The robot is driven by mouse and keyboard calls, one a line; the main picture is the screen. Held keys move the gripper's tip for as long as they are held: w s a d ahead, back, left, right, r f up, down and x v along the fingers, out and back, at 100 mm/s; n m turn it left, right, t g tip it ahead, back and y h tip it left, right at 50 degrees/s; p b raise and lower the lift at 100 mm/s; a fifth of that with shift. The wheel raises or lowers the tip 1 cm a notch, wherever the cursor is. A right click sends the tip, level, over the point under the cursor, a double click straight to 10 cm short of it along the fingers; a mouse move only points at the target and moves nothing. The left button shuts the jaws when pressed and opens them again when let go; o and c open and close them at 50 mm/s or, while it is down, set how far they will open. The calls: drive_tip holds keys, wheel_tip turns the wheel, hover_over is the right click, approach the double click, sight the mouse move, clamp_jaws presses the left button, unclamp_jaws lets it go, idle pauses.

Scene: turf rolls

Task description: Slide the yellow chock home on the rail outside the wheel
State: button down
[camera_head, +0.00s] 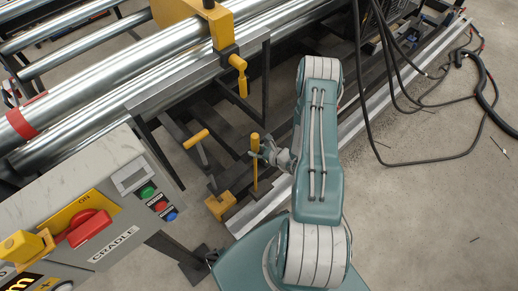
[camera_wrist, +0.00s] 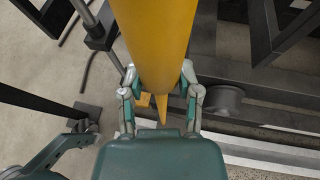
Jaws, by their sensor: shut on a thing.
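My gripper (camera_head: 262,155) is shut on an upright yellow post (camera_head: 255,172). In the wrist view the post (camera_wrist: 155,40) fills the space between the fingers (camera_wrist: 160,95), with small yellow parts showing below it. A yellow block (camera_head: 220,205), which looks like the chock, sits low to the left of the post by the pale rail (camera_head: 262,211). I cannot tell whether post and block are joined. A grey round wheel (camera_wrist: 222,100) shows right of my gripper in the wrist view, beside the rail (camera_wrist: 262,146). The chock's contact with the wheel is hidden.
A grey lever with a yellow T-grip (camera_head: 197,138) stands left of my gripper. Metal rollers (camera_head: 130,82) and a yellow clamp (camera_head: 240,68) lie above left. A control panel (camera_head: 105,220) is at lower left. Black cables (camera_head: 400,100) hang at right over open floor.

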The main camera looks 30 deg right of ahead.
drive_tip(key=shift+w, duration=0.8)
drive_tip(key=shift+w+a, duration=1.2)
drive_tip(key=shift+w, duration=4.4)
drive_tip(key=w+d+f, duration=0.1)
drive_tip(key=d+f, duration=0.1)
drive_tip(key=d, duration=0.3)
drive_tip(key=shift+d+f, duration=0.25)
drive_tip(key=shift+c, duration=1.1)
unclamp_jaws()
